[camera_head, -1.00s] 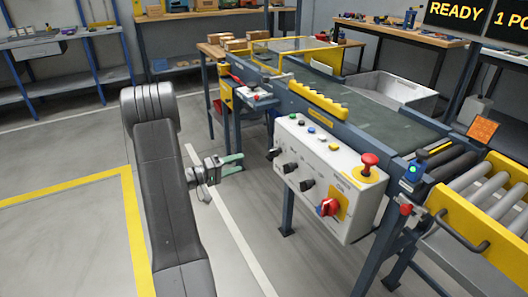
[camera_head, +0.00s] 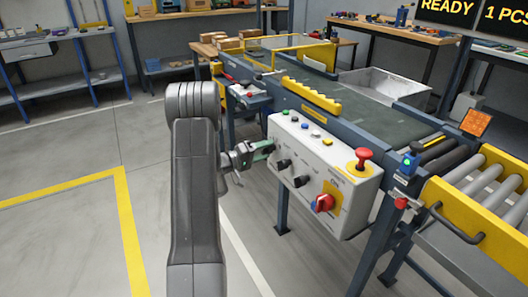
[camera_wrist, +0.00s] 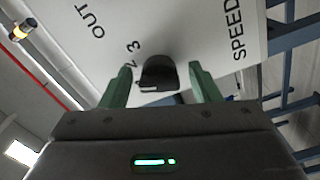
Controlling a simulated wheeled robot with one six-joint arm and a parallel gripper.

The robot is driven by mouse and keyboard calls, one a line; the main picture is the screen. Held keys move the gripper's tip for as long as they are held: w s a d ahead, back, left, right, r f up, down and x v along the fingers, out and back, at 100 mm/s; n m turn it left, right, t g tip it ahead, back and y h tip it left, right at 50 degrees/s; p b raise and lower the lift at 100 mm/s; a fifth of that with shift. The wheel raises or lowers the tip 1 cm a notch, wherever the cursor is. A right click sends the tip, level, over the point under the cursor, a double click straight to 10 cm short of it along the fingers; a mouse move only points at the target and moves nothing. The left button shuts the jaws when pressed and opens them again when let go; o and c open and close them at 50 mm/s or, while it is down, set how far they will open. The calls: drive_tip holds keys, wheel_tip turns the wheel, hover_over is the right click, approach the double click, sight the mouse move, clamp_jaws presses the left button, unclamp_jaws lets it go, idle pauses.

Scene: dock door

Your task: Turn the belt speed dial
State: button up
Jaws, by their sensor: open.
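The white control box (camera_head: 330,165) on the conveyor's side carries a row of black dials. Its middle black dial (camera_head: 283,165) and lower black dial (camera_head: 301,181) stand clear in the head view. My gripper (camera_head: 262,150) is at the leftmost dial, whose knob is largely hidden there by the green fingers. In the wrist view, a black dial (camera_wrist: 158,75) sits between the tips of my open gripper (camera_wrist: 158,68), with a gap on each side. Printed "SPEED" shows right of it, "OUT" and the numbers 2 and 3 to its left.
A red mushroom button (camera_head: 364,155) and a red rotary switch (camera_head: 322,203) are on the box's right part. Small coloured buttons line its top. The conveyor belt (camera_head: 365,115) runs behind; rollers (camera_head: 480,185) lie right. Floor left of the box is open.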

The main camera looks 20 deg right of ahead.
drive_tip(key=c, duration=1)
drive_tip(key=shift+n+b, duration=0.3)
drive_tip(key=shift+n, duration=0.2)
drive_tip(key=shift+f+n+b, duration=0.15)
drive_tip(key=shift+n+b, duration=0.4)
drive_tip(key=shift+n, duration=0.45)
drive_tip(key=n, duration=0.4)
drive_tip(key=shift+n+b, duration=0.3)
drive_tip(key=shift+b, duration=0.05)
drive_tip(key=n+p, duration=0.1)
drive_tip(key=n, duration=0.3)
drive_tip(key=shift+n+p, duration=0.6)
drive_tip(key=shift+n, duration=1.6)
